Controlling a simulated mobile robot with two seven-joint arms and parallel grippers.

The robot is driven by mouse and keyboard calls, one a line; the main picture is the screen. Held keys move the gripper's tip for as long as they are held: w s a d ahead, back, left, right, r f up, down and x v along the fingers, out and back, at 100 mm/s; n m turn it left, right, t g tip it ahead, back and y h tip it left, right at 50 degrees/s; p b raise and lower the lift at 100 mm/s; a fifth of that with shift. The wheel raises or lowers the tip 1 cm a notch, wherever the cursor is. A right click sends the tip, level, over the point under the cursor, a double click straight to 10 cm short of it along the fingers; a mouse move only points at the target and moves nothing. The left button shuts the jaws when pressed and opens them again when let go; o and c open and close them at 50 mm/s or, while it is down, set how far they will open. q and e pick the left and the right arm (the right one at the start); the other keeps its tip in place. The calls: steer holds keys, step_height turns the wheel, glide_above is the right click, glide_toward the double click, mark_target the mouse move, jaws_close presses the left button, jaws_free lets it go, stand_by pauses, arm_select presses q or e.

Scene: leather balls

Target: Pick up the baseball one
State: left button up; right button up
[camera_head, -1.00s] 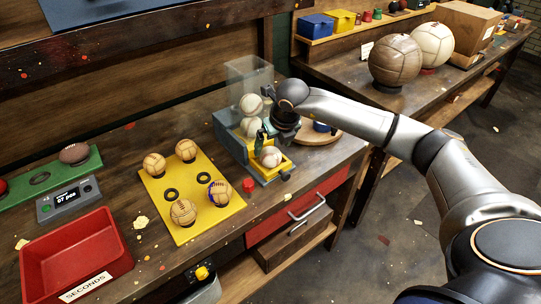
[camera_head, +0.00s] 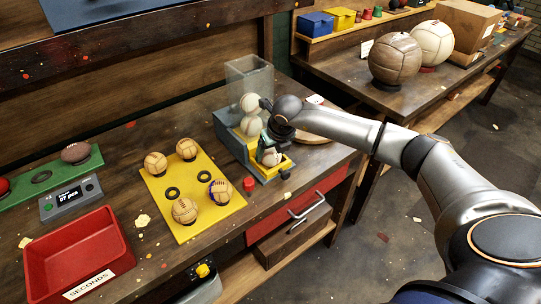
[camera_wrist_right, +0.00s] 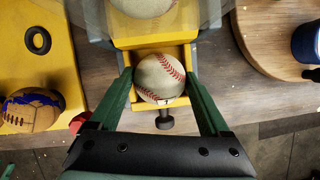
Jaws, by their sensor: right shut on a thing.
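The baseball (camera_head: 270,158), white with red stitching, sits in the yellow tray at the foot of a clear-walled dispenser (camera_head: 248,80). Two more pale balls (camera_head: 250,103) are stacked in the dispenser behind it. My right gripper (camera_head: 268,148) is down at the tray and partly hides the front ball. In the right wrist view its green fingers (camera_wrist_right: 158,78) are closed on both sides of the baseball (camera_wrist_right: 160,80), with the yellow tray walls (camera_wrist_right: 188,55) close around. My left gripper is not in view.
A yellow board (camera_head: 180,228) with several brown balls lies to the left. A red bin (camera_head: 75,252) labelled SECONDS stands at front left. A round wooden board (camera_head: 312,138) is just right of the dispenser.

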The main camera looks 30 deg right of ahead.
steer(key=c, duration=0.6)
steer(key=shift+r, duration=0.1)
